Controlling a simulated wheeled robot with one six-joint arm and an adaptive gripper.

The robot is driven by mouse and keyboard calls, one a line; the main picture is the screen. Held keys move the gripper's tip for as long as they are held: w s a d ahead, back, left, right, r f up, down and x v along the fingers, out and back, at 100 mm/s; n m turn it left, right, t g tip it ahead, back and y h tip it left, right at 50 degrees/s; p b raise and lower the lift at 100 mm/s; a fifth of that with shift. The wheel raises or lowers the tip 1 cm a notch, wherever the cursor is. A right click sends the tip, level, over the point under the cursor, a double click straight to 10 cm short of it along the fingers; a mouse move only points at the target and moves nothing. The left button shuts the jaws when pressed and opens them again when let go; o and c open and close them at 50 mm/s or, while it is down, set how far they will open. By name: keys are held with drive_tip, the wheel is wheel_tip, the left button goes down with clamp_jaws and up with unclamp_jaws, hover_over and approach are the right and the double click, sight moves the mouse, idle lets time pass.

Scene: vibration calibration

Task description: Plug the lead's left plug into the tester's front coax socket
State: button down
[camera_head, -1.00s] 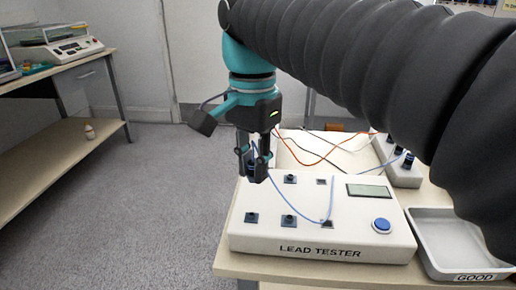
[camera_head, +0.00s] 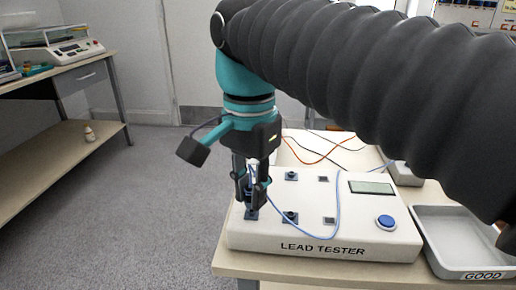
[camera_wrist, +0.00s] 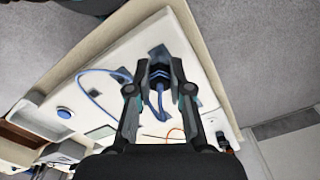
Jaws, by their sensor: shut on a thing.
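The white lead tester (camera_head: 300,247) lies on the bench with several dark sockets on top. My gripper (camera_head: 251,205) is over its front left corner, shut on a dark blue-ringed plug (camera_wrist: 160,72). In the head view the plug is mostly hidden between the fingers. Its lower end is at or just above the front left socket (camera_head: 251,215); I cannot tell whether it is seated. The thin blue lead (camera_head: 338,205) loops from the gripper across the tester's top. Its other plug is not clearly visible. The fingers show in the wrist view (camera_wrist: 160,90).
Another socket (camera_head: 290,217) sits just right of my gripper. The tester also has a screen (camera_head: 371,187) and a blue button (camera_head: 386,222). A grey tray marked GOOD (camera_head: 465,245) stands at the right. Orange and black leads lie behind the tester.

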drive_tip(key=shift+f, duration=1)
idle(2.8)
drive_tip(key=shift+m+p, duration=0.4)
drive_tip(key=shift+m, duration=1.6)
drive_tip(key=shift+r+m, duration=0.1)
drive_tip(key=shift+m, duration=0.9)
drive_tip(key=shift+m+p, duration=0.4)
drive_tip(key=shift+m, duration=0.6)
drive_tip(key=shift+m+p, duration=0.4)
drive_tip(key=shift+m, duration=1.6)
